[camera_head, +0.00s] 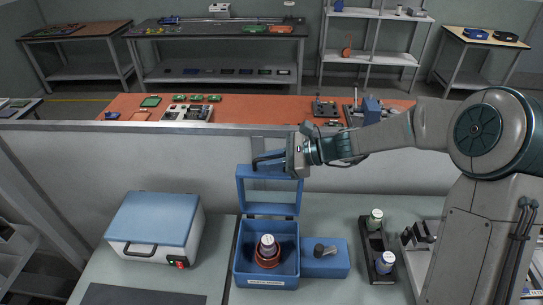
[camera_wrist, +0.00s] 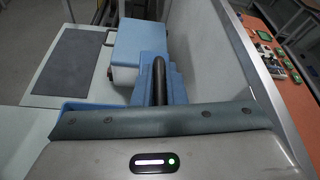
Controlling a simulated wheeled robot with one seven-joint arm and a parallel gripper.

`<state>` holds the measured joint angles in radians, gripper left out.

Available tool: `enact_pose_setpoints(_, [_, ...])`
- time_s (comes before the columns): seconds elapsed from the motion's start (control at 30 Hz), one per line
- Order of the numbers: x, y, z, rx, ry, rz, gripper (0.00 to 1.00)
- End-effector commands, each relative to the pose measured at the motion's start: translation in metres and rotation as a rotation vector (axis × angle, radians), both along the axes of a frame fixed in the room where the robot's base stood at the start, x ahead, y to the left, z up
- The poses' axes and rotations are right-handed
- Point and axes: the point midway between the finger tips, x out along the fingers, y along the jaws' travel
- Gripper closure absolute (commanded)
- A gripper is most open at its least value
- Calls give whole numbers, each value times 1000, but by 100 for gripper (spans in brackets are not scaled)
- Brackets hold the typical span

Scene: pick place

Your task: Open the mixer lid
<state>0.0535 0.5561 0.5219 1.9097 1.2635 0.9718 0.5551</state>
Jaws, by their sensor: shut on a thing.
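The mixer (camera_head: 242,262) is a blue box on the near bench, with a side block carrying a dark knob (camera_head: 322,250). Its blue lid (camera_head: 241,196) stands up roughly vertical at the back of the box, so the inside shows. In the box is a reddish-brown holder (camera_head: 267,261) with a white-topped container (camera_head: 267,242). My gripper (camera_head: 272,161) is at the top edge of the raised lid, shut on its dark handle. The wrist view shows the dark handle (camera_wrist: 159,78) against the blue lid; the fingertips are hidden there.
A blue-topped white case (camera_head: 152,229) stands left of the mixer. A dark rack (camera_head: 371,247) with two small containers is at the right. A low wall (camera_head: 150,160) runs behind, with an orange table (camera_head: 240,113) beyond. A dark mat (camera_head: 140,294) lies front left.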

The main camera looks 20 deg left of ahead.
Motion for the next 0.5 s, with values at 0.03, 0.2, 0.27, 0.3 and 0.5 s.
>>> enact_pose_setpoints(0.03, [-3,1,-2,-3,3,8,100])
enact_pose_setpoints(0.2, [-3,1,-3,-4,4,7,100])
enact_pose_setpoints(0.27, [-3,1,-3,-4,4,7,100])
enact_pose_setpoints(0.3, [-3,1,-3,-4,4,7,100])
enact_pose_setpoints(0.5, [-1,-1,-2,-3,4,2,67])
